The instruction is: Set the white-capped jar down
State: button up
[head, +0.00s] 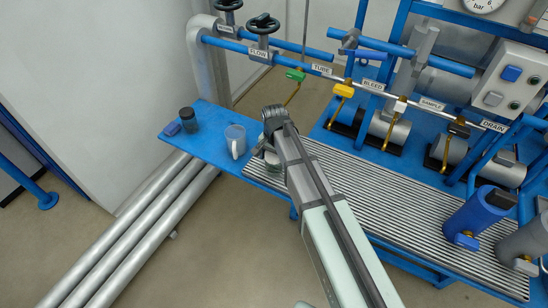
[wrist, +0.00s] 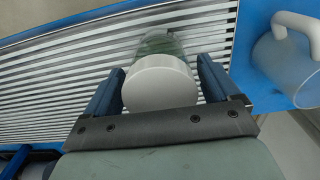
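The white-capped jar (wrist: 160,84) has a round white lid and a greenish clear body. In the wrist view it sits between my two blue fingers, lid toward the camera, with a finger along each side of the lid. My gripper (wrist: 160,80) is shut on it. In the head view my gripper (head: 265,148) is at the left end of the ribbed grey rack, and the jar (head: 273,162) shows partly below it. The jar is at or just above the slats; I cannot tell whether its base touches them.
A clear mug (head: 235,140) stands close by on the blue bench end (head: 205,150), with a dark capped jar (head: 188,119) and a small dark-blue object (head: 172,129) beyond. The ribbed rack (head: 400,205) is free to the right, up to a blue cylinder (head: 478,215). Labelled valves line the back.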

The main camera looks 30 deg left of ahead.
jog(key=shift+o, duration=0.3)
notch_tip(320, 180, up, 12)
jog(key=shift+r, duration=0.15)
dwell(0.5)
jog(key=shift+a, duration=0.1)
dwell(1.3)
